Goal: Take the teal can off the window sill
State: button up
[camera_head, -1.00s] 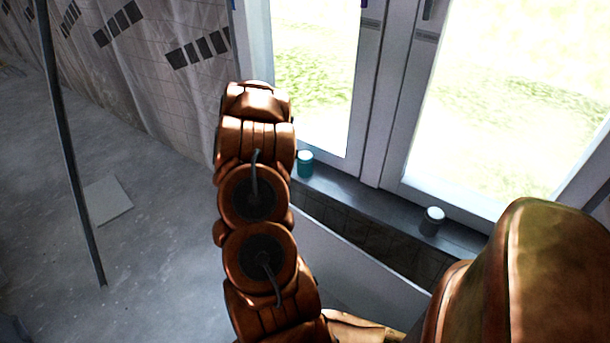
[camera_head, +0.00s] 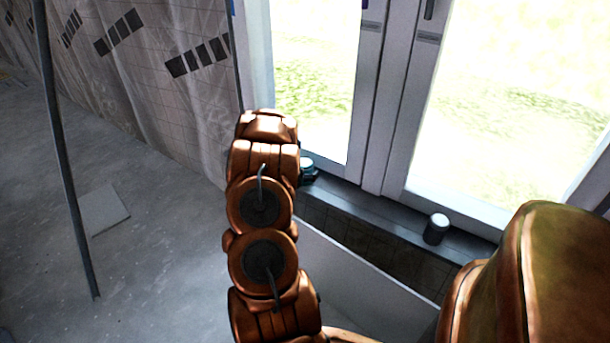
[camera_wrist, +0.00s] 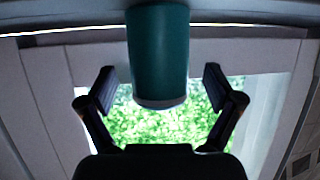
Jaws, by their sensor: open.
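The teal can (camera_wrist: 158,50) fills the upper middle of the wrist view, which shows it upside down, with its pale top end lowest in the picture. My gripper (camera_wrist: 158,88) is open, with one black finger on each side of the can and a gap on both sides. In the head view the can (camera_head: 307,162) stands on the dark window sill (camera_head: 375,211) at its left end. Only its pale top shows clearly there, as dark gripper parts and my copper arm cover the rest.
A dark can with a pale lid (camera_head: 436,229) stands further right on the sill. The white window frame (camera_head: 378,150) rises close behind the cans. A thin dark pole (camera_head: 65,170) stands at the left, and a flat grey panel (camera_head: 107,211) lies on the floor.

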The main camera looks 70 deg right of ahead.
jog(key=shift+x, duration=1.05)
jog(key=c, duration=1.4)
jog(key=shift+c, duration=0.2)
